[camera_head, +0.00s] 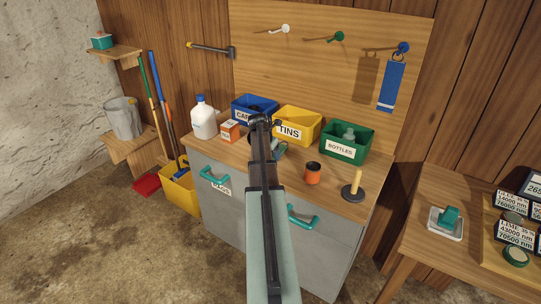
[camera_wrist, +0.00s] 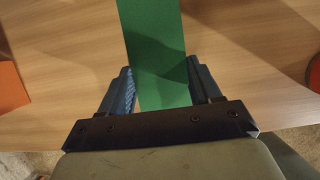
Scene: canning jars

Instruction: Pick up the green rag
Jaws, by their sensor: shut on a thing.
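The green rag (camera_wrist: 155,40) shows in the wrist view as a flat, bright green strip. It runs from the top edge down between the two blue-grey fingers of my gripper (camera_wrist: 160,68). My gripper is shut on the rag, above the wooden worktop. The rag's far end runs out of the wrist view. In the head view my own arm reaches over the cabinet top and hides the rag and most of my gripper.
The cabinet top (camera_head: 333,194) holds an orange can (camera_head: 313,173), a spindle (camera_head: 354,185), an orange box (camera_head: 230,131) and a white jug (camera_head: 203,120). Yellow (camera_head: 309,127) and green (camera_head: 358,145) bins stand behind. A blue rag (camera_head: 391,86) hangs on the board.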

